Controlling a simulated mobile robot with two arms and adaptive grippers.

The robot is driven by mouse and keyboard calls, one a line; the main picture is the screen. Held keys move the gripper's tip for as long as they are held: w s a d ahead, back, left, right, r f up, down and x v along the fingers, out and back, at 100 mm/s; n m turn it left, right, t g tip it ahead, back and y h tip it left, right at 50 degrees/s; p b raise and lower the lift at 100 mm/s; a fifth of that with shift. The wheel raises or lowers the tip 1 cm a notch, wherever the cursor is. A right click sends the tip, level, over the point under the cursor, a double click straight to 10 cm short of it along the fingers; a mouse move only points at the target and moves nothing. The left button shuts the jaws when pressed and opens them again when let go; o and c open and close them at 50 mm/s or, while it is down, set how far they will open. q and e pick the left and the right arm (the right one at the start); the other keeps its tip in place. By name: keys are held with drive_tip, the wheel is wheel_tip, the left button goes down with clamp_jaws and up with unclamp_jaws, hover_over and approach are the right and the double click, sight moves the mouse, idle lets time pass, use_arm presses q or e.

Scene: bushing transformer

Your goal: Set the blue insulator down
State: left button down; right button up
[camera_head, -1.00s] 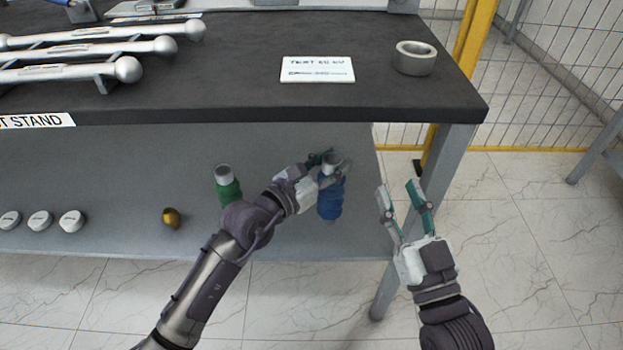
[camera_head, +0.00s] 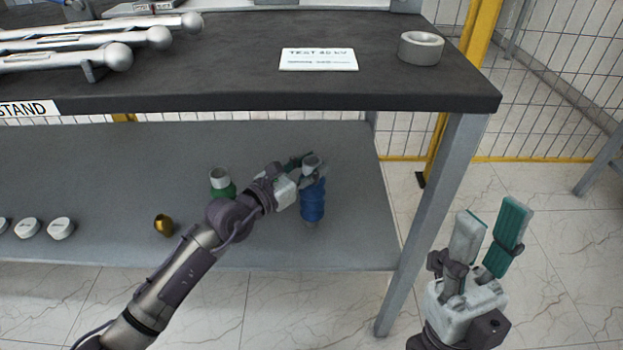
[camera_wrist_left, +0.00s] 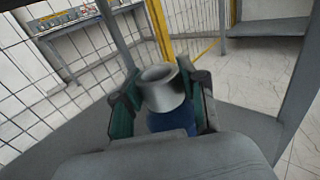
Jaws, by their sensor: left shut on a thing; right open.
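The blue insulator (camera_head: 313,202) is upright at the right part of the grey lower shelf (camera_head: 350,235). It has a ribbed blue body and a grey metal top. My left gripper (camera_head: 306,165) is shut on the metal top. In the left wrist view, the insulator's grey collar (camera_wrist_left: 161,88) is between the two green-padded fingers, with the blue body below. I cannot tell whether its base touches the shelf. My right gripper (camera_head: 490,228) is open and empty, to the right of the table leg, over the floor.
A green insulator (camera_head: 221,182) stands left on the shelf, partly behind my left arm. A brass piece (camera_head: 163,225) and white discs (camera_head: 60,228) are further left. The tabletop (camera_head: 250,90) overhangs the shelf. A table leg (camera_head: 430,220) stands right of the insulator.

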sight(312, 195)
use_arm(q)
wheel_tip(312, 195, down, 3)
drive_tip(key=shift+b, duration=0.75)
drive_tip(key=shift+r, duration=0.1)
drive_tip(key=c, duration=0.6)
unclamp_jaws()
drive_tip(key=shift+f, duration=0.2)
drive_tip(key=shift+c, duration=0.2)
